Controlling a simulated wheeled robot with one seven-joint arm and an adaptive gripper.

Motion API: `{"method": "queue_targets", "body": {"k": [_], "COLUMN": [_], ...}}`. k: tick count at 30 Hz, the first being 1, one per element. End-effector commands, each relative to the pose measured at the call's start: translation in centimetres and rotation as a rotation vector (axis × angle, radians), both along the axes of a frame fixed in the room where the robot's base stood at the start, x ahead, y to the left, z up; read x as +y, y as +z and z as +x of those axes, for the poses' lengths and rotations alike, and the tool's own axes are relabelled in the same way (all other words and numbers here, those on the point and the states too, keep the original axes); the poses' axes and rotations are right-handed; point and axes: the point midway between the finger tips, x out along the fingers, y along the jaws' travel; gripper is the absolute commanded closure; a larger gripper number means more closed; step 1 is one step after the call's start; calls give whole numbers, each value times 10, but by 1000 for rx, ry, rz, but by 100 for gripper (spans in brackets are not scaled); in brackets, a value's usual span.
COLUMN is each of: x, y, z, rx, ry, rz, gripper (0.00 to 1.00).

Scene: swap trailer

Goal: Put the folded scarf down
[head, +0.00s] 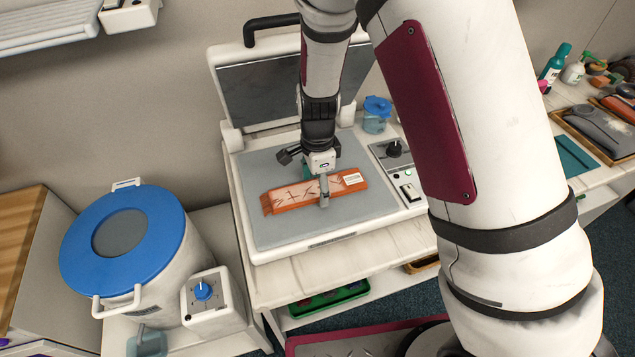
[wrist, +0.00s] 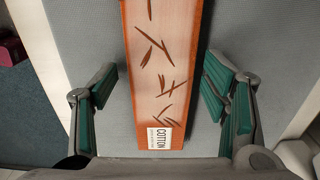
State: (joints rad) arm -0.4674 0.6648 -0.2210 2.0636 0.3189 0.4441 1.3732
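The folded scarf (head: 298,196) is a long orange-bordered strip with a pale pink middle, brown twig-like marks and a white label. It appears to lie flat on the grey lower plate (head: 270,228) of the open press. In the wrist view the scarf (wrist: 165,75) runs between the fingers, and its label reads COTTON. My gripper (head: 323,188) is right over the scarf, pointing down. In the wrist view, the green-padded fingers of my gripper (wrist: 161,85) stand apart on either side of it, with narrow gaps of grey plate showing. The far finger is partly hidden in the head view.
The press's raised lid (head: 262,92) stands behind. A control panel (head: 400,170) and a blue-lidded jar (head: 376,114) are to the right. A blue-lidded drum (head: 125,235) stands at the left. Bottles and a tray (head: 600,130) sit on the right-hand counter.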

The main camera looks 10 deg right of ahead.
Motion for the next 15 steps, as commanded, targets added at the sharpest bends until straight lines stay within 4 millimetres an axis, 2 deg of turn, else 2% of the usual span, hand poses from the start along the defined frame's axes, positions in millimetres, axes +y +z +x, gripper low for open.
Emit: {"method": "queue_targets", "body": {"k": [10,15], "x": [0,1], "y": [4,24], "z": [0,1], "rx": [-1,-5], "ry": [0,0], "rz": [0,1], "gripper": [29,29]}}
